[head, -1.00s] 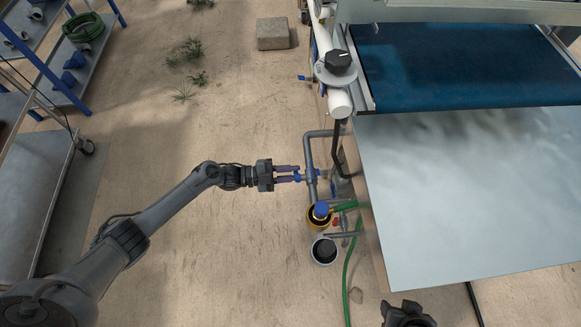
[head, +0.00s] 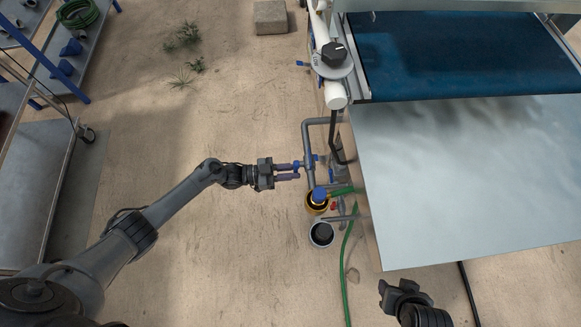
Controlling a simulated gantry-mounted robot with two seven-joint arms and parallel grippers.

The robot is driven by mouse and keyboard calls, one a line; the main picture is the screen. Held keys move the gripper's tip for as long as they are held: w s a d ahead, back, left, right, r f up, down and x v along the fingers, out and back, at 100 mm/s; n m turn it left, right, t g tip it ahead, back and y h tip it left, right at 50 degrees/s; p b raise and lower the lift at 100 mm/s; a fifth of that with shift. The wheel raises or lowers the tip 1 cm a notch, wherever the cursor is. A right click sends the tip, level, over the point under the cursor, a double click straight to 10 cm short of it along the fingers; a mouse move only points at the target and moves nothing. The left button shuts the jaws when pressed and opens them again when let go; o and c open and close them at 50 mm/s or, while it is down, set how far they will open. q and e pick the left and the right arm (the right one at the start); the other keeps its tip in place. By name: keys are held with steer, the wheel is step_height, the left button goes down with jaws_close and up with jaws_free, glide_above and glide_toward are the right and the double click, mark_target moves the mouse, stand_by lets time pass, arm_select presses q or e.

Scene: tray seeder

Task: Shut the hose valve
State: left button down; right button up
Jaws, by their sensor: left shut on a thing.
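A valve with a blue handle (head: 315,159) sits on the upright grey pipe (head: 307,140) left of the machine. My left gripper (head: 297,170) reaches it from the left, its fingers shut on the blue handle. The fingers partly hide the handle, so its exact angle is hard to tell. My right gripper (head: 396,289) is at the bottom of the head view, away from the valve; its jaws are too dark to read.
A yellow-rimmed filter with a blue cap (head: 319,195) and a white-rimmed cup (head: 321,234) stand just below the valve. A green hose (head: 346,262) runs down the floor. The grey panel (head: 460,185) lies to the right.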

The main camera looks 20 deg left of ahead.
arm_select(q)
steer(key=shift+d+r, duration=0.1)
stand_by(0.4)
steer(key=c, duration=1)
jaws_free()
steer(key=shift+s+a, duration=0.15)
steer(key=shift+a, duration=0.05)
steer(key=p+v, duration=0.1)
steer(key=v, duration=0.9)
steer(key=shift+s+a+p, duration=0.1)
steer(key=shift+a+p, duration=0.15)
steer(key=shift+p, duration=0.1)
